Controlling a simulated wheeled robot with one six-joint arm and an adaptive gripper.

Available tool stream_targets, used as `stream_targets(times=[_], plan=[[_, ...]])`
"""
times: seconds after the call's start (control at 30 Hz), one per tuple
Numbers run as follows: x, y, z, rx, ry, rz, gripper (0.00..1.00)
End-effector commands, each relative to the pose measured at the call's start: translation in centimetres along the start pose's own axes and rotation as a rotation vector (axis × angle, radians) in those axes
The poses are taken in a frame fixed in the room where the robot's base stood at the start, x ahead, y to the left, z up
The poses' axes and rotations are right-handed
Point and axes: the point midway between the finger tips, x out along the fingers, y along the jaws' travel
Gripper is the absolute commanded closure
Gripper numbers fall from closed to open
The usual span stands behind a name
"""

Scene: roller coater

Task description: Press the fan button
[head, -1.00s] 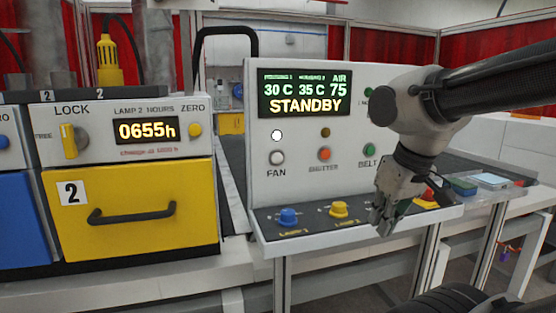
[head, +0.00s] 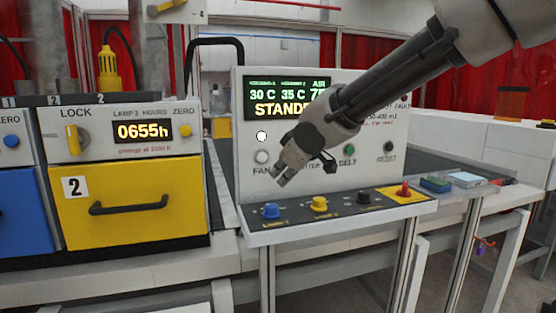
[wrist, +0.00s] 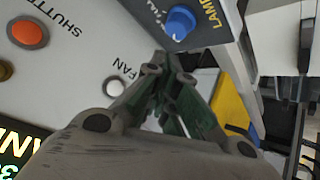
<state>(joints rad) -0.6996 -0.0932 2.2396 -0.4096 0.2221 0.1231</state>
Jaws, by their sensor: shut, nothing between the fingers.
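The fan button (head: 262,157) is a round white button above the FAN label on the light grey control panel (head: 250,185). A white lit lamp (head: 261,136) sits just above it. In the wrist view the fan button (wrist: 115,88) shows beside the FAN label, left of the fingers. My gripper (head: 279,181) is shut and empty. In the head view its tips point down and left, a little right of and below the fan button. The tips look apart from the button; their exact gap to the panel cannot be told.
The orange shutter button (wrist: 28,32) is near. Blue (head: 271,211) and yellow (head: 319,204) lamp knobs and a red button (head: 404,189) stand on the lower ledge. A display (head: 265,98) reads STANDBY, partly hidden by my arm. A yellow drawer (head: 130,207) is at left.

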Motion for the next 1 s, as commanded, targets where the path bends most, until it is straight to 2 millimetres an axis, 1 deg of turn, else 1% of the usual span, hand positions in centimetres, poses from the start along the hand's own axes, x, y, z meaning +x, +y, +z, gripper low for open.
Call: stream_targets(times=[0.13,0.43,0.57,1.0], plan=[[0.0,-0.1,-0.8,0.008,0.033,-0.003,1.0],[0.0,0.0,-0.7,0.012,0.031,-0.003,1.0],[0.4,0.3,-1.0,0.013,0.03,-0.002,1.0],[4.4,3.3,-4.0,0.014,0.03,-0.002,1.0]])
